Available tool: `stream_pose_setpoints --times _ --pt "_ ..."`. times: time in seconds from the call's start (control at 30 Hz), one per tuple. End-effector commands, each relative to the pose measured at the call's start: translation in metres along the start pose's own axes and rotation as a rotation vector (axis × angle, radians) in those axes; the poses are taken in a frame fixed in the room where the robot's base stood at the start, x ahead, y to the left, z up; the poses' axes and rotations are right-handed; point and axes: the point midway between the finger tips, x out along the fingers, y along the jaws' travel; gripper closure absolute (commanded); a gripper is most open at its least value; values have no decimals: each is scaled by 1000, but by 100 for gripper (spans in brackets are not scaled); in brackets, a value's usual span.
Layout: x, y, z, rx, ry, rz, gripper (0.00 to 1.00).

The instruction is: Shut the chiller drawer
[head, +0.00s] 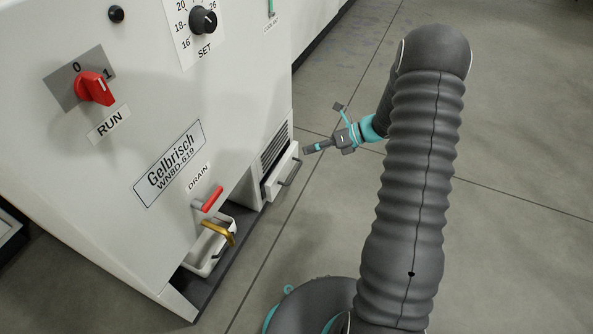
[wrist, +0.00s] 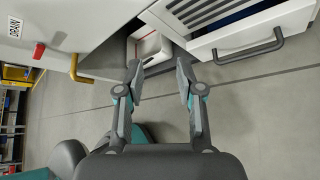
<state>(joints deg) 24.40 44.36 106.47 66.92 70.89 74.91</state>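The chiller drawer (head: 283,173) is low on the white machine, below a slatted vent. Its white front stands out from the machine's face and carries a dark bar handle (head: 291,172). In the wrist view the drawer front (wrist: 240,36) is at the upper right, with its handle (wrist: 252,50) facing me and a dark gap behind the front. My gripper (head: 322,128) is open and empty, apart from the drawer and to its right in the head view. In the wrist view my gripper's fingers (wrist: 158,70) are spread, left of the handle and not touching it.
The white machine (head: 120,150) has a red RUN switch (head: 95,88) and SET knob (head: 203,21). A red drain lever (head: 212,198), brass spout (head: 217,231) and white container (head: 204,258) are left of the drawer. Grey floor (head: 520,150) is clear at right.

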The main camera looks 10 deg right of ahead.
Motion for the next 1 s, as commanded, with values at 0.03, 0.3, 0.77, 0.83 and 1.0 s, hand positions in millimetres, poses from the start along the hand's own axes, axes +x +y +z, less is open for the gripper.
stream_pose_setpoints --times 0.03,0.3,0.77,0.83,1.0 --pt "4 -22 -11 96 -42 8 63" --pt "20 -116 -63 573 -278 58 63" --pt "36 -180 -114 914 -462 117 63" --pt "42 -180 -112 914 -460 117 63" --pt "67 -183 -100 911 -458 117 63"
